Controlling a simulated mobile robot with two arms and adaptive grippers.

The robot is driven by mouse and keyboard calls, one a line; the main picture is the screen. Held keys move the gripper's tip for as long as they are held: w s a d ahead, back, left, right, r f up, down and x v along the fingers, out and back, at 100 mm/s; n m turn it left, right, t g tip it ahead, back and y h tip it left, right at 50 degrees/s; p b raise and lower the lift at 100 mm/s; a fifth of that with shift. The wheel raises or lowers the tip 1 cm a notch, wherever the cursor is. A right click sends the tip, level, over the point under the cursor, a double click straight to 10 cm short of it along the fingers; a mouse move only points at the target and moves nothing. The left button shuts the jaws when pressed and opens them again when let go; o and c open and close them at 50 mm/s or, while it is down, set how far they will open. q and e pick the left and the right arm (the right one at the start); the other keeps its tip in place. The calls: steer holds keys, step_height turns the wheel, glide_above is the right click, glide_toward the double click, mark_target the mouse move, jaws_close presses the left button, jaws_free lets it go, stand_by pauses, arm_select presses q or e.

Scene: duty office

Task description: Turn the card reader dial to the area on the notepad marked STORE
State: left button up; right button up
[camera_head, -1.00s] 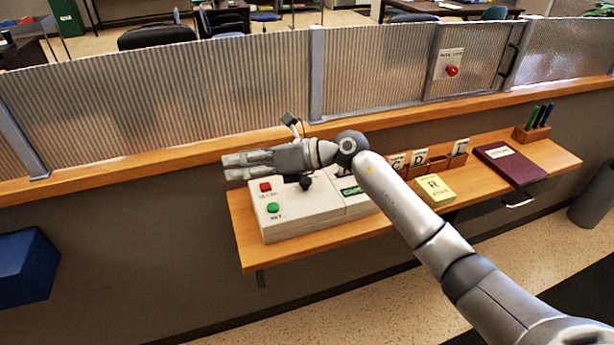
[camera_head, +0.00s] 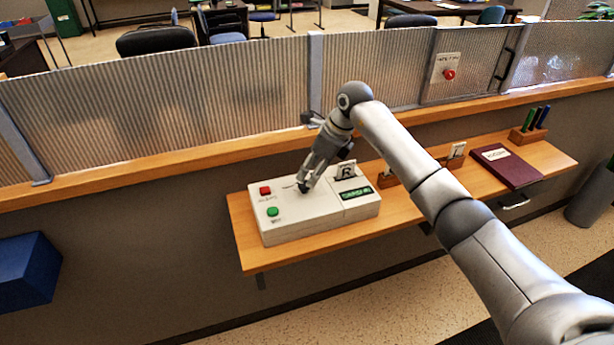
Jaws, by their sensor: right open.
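The card reader (camera_head: 300,222) is a pale box on the wooden shelf, with a red button (camera_head: 265,190), a green button (camera_head: 272,211) and a green display (camera_head: 356,193). My right gripper (camera_head: 304,185) points down over the top of the reader, at the dial. Its fingers mostly hide the dial, so its setting and any contact cannot be told. The gripper is open. The yellow notepad is hidden behind my right arm. My left gripper is not in view.
A wooden ledge (camera_head: 180,160) with ribbed glass panels runs behind the shelf (camera_head: 400,210). Right of my arm are a card holder (camera_head: 454,163), a maroon book (camera_head: 508,166) and a pen block (camera_head: 524,137). A blue box (camera_head: 25,270) is at the lower left.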

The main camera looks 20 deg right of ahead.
mark_target(305, 184)
steer(key=shift+p+x, duration=0.5)
steer(key=shift+x, duration=2)
steer(key=c, duration=1)
